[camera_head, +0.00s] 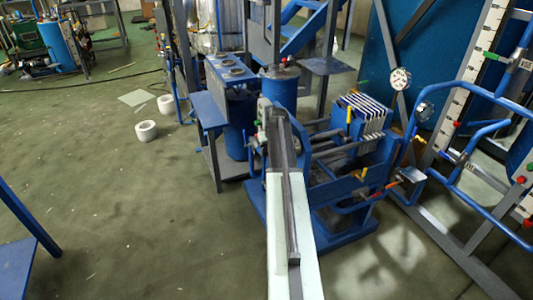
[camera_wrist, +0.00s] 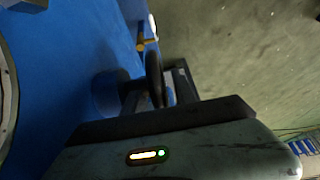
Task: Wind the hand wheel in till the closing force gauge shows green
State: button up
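A dark hand wheel (camera_wrist: 155,78) shows nearly edge-on in the wrist view, on a short shaft in front of a large blue surface. My gripper's dark front part (camera_wrist: 165,118) lies just below it in that picture. A grey piece beside the wheel may be a finger; I cannot tell whether it touches the wheel or whether the gripper is open. In the head view my arm reaches to the left end of the blue press (camera_head: 348,185) and hides the wheel. A white dial gauge (camera_head: 400,78) stands behind the press; its reading is too small to tell.
White plates (camera_head: 365,112) sit in the press. A brass-coloured fitting (camera_wrist: 147,44) is close to the wheel. A blue bench (camera_head: 230,72) stands left of the press, and blue pipes (camera_head: 465,125) stand at right. Open floor (camera_head: 110,220) lies at left, with white rolls (camera_head: 146,130).

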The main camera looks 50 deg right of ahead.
grip_shut()
jog(key=shift+s+a+f+t+b, duration=0.1)
jog(key=shift+a+f+t+b, duration=0.05)
jog(key=shift+t+b, duration=0.45)
jog(key=shift+r+h, duration=0.25)
jog(key=shift+h, duration=0.05)
jog(key=shift+o, duration=0.9)
grip_release()
jog(key=shift+w, duration=0.2)
